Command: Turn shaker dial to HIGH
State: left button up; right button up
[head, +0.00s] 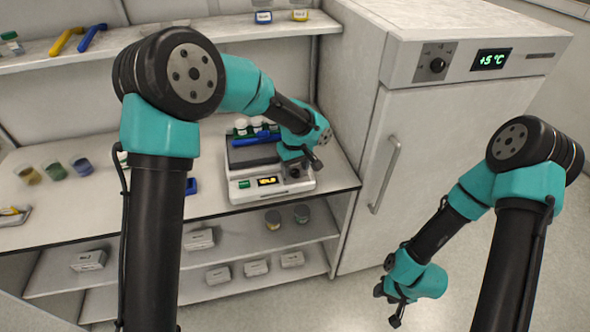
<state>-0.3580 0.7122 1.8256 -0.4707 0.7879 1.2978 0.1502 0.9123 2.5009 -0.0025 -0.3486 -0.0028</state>
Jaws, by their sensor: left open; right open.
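The shaker (244,195) is a white box on the bench with a dark top platform. Its front has a green button (244,184) and a small display (267,181) with amber text too small to read surely. The dial (294,173) is a dark knob at the right of the front panel, partly hidden by my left gripper. My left gripper (304,162) is open, right over or beside the dial; I cannot tell whether it touches it. My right gripper (390,302) is open and empty, above the floor in front of the fridge.
A white fridge (440,120) with a handle (385,174), its own knob (437,65) and a green +5 °C display (491,60) stands right of the bench. A shelf (180,38) runs above. Boxes (256,267) lie on the lower shelves.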

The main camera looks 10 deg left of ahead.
pick_arm(q)
jog(key=shift+f, duration=0.7)
jog(key=shift+c, duration=0.5)
jog(key=c, duration=0.8)
jog(key=shift+m, duration=3)
